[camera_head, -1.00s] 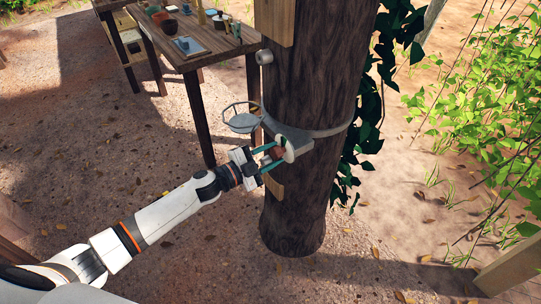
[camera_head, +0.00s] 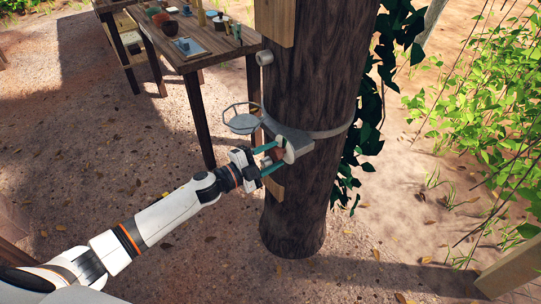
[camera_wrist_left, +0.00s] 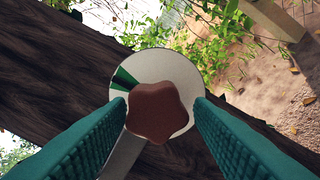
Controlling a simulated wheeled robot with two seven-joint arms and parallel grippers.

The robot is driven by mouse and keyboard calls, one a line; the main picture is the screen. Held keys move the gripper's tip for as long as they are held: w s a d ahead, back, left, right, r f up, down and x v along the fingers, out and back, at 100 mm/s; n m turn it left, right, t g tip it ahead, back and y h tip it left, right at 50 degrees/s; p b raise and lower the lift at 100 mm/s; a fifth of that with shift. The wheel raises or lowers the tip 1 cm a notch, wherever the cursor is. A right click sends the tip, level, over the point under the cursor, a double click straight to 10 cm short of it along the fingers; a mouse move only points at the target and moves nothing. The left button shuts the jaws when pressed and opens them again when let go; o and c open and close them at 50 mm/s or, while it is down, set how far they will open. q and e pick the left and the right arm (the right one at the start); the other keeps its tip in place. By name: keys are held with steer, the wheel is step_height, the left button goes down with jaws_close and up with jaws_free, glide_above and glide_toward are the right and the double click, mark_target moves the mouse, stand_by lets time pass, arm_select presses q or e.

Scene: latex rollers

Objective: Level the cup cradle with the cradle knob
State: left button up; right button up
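The cup cradle (camera_head: 242,123) is a pale wire ring with a round plate, held out to the left of the trunk by a grey bracket (camera_head: 291,138). It looks close to level, though a small tilt is hard to tell. The cradle knob is a brown star shape in front of a white disc (camera_head: 289,154); the knob (camera_wrist_left: 158,111) shows clearly in the left wrist view. My right gripper is out of view.
The bracket's band circles a thick tree trunk (camera_head: 306,90) with ivy on its right side. A wooden table (camera_head: 205,60) with cups and a tray stands behind at the upper left.

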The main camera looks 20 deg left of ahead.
arm_select(q)
steer(key=shift+o, duration=1)
steer(key=b+v, duration=0.1)
steer(key=v, duration=1.1)
